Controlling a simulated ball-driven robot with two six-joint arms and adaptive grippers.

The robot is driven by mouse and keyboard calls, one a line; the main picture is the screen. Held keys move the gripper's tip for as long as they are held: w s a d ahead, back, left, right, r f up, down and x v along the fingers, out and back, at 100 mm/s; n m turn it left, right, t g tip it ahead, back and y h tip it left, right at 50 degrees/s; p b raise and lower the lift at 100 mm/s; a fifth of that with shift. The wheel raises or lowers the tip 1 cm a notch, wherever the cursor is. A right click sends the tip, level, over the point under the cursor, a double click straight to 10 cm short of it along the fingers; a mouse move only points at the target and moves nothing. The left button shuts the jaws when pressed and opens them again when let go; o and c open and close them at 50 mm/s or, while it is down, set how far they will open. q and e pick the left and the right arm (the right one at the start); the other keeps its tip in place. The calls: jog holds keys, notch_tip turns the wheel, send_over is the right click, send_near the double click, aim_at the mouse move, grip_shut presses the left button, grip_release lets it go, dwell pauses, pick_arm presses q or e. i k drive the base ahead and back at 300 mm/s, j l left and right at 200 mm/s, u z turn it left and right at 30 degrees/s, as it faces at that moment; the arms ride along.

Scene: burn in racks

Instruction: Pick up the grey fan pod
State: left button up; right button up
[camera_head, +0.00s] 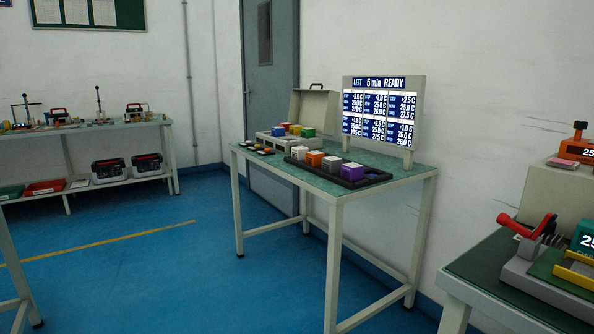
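A black tray (375,180) lies on the green-topped table in the middle of the view. A grey block-shaped pod (332,164) sits in it, between an orange pod (315,159) and a purple pod (351,172). A paler, whitish pod (299,153) sits at the tray's left end. The pods are too small to tell whether the grey one bears a fan. Neither of my grippers is in view.
Behind the tray stand an open case (313,112) with coloured blocks before it and a display board (382,115) reading "LEFT 5 min READY". A bench (500,270) with a red-handled device is at right. Blue floor (150,270) is clear at left.

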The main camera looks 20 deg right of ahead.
aim_at(330, 165)
jog(key=i+j+z, duration=0.2)
jog(key=i, duration=0.85)
